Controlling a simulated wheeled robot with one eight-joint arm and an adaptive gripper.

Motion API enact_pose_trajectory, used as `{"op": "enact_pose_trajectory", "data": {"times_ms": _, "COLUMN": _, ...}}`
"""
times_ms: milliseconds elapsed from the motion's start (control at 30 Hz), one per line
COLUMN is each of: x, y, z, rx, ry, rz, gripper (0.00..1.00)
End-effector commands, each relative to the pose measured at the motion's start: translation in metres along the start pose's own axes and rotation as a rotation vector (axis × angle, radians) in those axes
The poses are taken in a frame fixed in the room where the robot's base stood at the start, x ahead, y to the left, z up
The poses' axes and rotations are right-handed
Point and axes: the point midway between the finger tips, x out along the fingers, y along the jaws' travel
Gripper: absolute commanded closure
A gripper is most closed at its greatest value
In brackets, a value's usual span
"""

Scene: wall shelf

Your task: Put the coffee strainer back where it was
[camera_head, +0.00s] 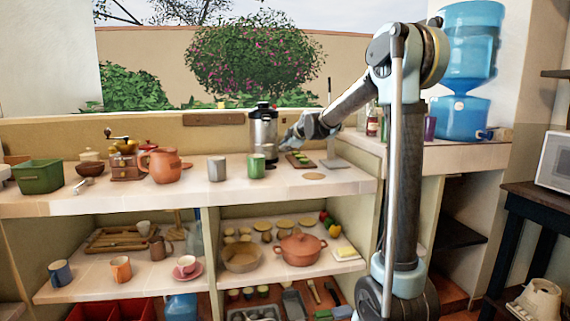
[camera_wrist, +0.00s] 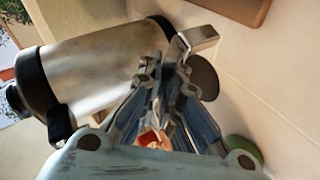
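A tall silver canister (camera_head: 264,132) with black ends, perhaps a coffee maker, stands on the counter. In the wrist view it (camera_wrist: 95,65) fills the upper left. My gripper (camera_head: 287,140) is close to its right side. In the wrist view my gripper's fingertips (camera_wrist: 172,65) lie beside the canister, close together. A shiny metal bar (camera_wrist: 197,40) and a dark round disc (camera_wrist: 205,78) show at the fingertips. I cannot tell whether these are the coffee strainer, or whether the fingers hold them. I cannot make out a strainer in the head view.
A green mug (camera_head: 256,166), a grey mug (camera_head: 216,169) and an orange teapot (camera_head: 163,165) stand left of my gripper. A dark tray (camera_head: 300,159) with green items and a round mat (camera_head: 313,177) lie close by. Bare counter (camera_head: 220,194) runs along the front.

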Motion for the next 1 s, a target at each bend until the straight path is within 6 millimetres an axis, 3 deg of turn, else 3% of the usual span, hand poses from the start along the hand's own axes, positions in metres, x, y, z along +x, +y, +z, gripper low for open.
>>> {"op": "enact_pose_trajectory", "data": {"times_ms": 567, "x": 0.029, "y": -0.046, "z": 0.018, "rx": -0.001, "ry": 0.0, "rz": 0.0, "gripper": 1.0}}
{"op": "enact_pose_trajectory", "data": {"times_ms": 1000, "x": 0.032, "y": -0.051, "z": 0.02, "rx": -0.001, "ry": 0.0, "rz": 0.0, "gripper": 1.0}}
